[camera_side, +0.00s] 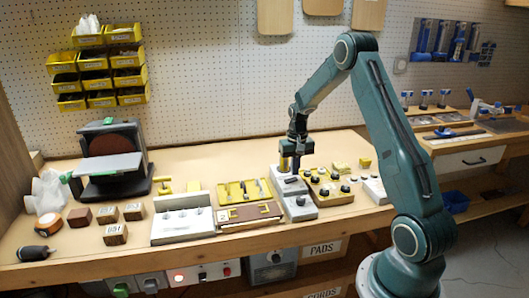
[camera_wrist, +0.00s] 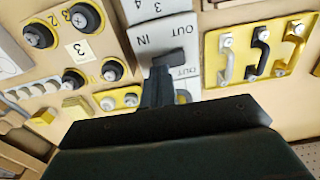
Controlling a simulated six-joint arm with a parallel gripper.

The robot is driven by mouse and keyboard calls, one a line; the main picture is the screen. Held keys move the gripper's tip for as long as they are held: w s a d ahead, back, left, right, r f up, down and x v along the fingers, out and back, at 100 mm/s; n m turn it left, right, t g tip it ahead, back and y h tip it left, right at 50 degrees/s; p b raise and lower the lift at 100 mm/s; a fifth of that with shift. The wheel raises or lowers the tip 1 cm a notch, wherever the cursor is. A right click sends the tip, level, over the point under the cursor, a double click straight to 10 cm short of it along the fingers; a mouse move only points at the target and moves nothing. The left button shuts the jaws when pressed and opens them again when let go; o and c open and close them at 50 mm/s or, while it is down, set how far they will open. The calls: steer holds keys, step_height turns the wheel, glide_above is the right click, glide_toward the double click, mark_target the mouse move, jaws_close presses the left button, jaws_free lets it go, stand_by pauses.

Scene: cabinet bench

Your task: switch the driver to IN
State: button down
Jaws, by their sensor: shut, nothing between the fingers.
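The driver is a light grey box (camera_side: 298,204) on the bench, standing below my gripper (camera_side: 291,168) in the side view. In the wrist view its grey face (camera_wrist: 166,38) carries the printed words IN, on the left, and OUT, on the right. A dark lever (camera_wrist: 172,57) lies across the face just below the words. Which word it is set to I cannot tell. My gripper (camera_wrist: 156,82) is shut and empty, pointing down at the face with its tips beside the lever. Whether they touch it I cannot tell. The fingers hide part of the lower face and a second OUT label.
A yellow board with several handles (camera_wrist: 258,52) stands close on the other. A white switch panel (camera_side: 182,226) and wooden blocks (camera_side: 116,234) lie further left.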

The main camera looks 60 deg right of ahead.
mark_target(294, 178)
steer(key=shift+f, duration=0.95)
stand_by(0.8)
steer(key=shift+r, duration=3.55)
steer(key=shift+a+r, duration=0.1)
steer(key=shift+r, duration=0.05)
steer(key=s+a+r+n+t+h, duration=0.1)
steer(key=s+a+r+n+t, duration=0.3)
steer(key=a+r, duration=1.3)
steer(key=s+a+n+t+y, duration=0.1)
steer(key=s+a+n, duration=0.4)
steer(key=s+a, duration=0.8)
steer(key=s, duration=0.3)
steer(key=shift+s+a+r+t, duration=0.25)
steer(key=shift+s+r+t, duration=0.05)
steer(key=shift+s+r, duration=0.1)
